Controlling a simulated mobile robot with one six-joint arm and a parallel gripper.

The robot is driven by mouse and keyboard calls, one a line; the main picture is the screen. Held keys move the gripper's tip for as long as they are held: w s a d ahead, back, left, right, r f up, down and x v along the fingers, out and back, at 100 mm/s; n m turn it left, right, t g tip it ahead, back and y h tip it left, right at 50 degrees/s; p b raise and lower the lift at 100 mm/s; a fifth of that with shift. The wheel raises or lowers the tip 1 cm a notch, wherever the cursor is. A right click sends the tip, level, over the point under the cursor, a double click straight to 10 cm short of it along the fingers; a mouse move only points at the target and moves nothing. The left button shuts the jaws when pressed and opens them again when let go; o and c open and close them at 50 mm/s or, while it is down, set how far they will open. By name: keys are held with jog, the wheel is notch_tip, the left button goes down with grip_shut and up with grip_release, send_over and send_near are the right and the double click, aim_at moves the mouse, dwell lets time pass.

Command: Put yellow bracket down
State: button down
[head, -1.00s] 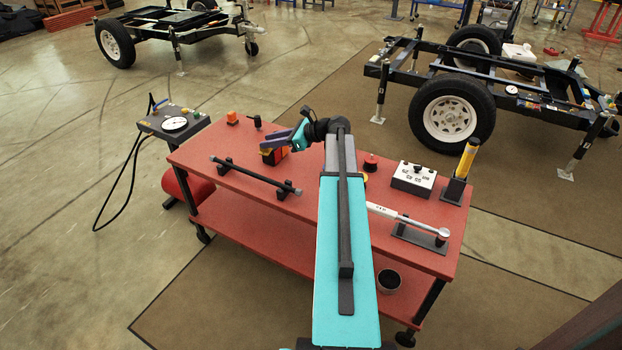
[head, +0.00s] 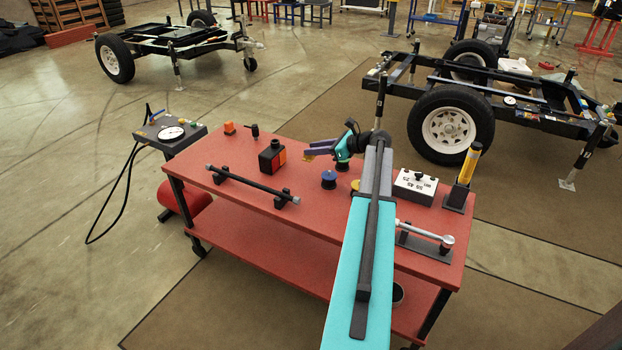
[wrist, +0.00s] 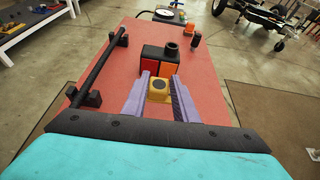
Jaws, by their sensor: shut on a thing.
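The yellow bracket (wrist: 158,90) is between the two purple fingers of my gripper in the wrist view, and the gripper is shut on it. In the head view my gripper (head: 309,153) is over the far side of the red table (head: 225,190), pointing left. It is to the right of the black box with red-orange sides (head: 272,157), which also shows beyond the fingertips in the wrist view (wrist: 155,53). The bracket's underside is hidden, and I cannot tell its height over the table.
A blue-topped knob (head: 329,180) and a yellow disc (head: 356,186) stand close to my gripper. A black bar on two supports (head: 250,185) lies at the front left. A white switch box (head: 415,187) and a yellow cylinder in a dark holder (head: 468,165) stand right.

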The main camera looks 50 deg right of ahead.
jog(key=shift+f, duration=3.05)
jog(key=shift+f, duration=0.1)
jog(key=shift+f+b, duration=0.3)
jog(key=shift+f, duration=1.45)
jog(key=shift+f, duration=0.15)
jog(key=c, duration=1.4)
grip_release()
jog(key=shift+r, duration=0.2)
jog(key=v, duration=1.2)
jog(key=shift+f, duration=0.1)
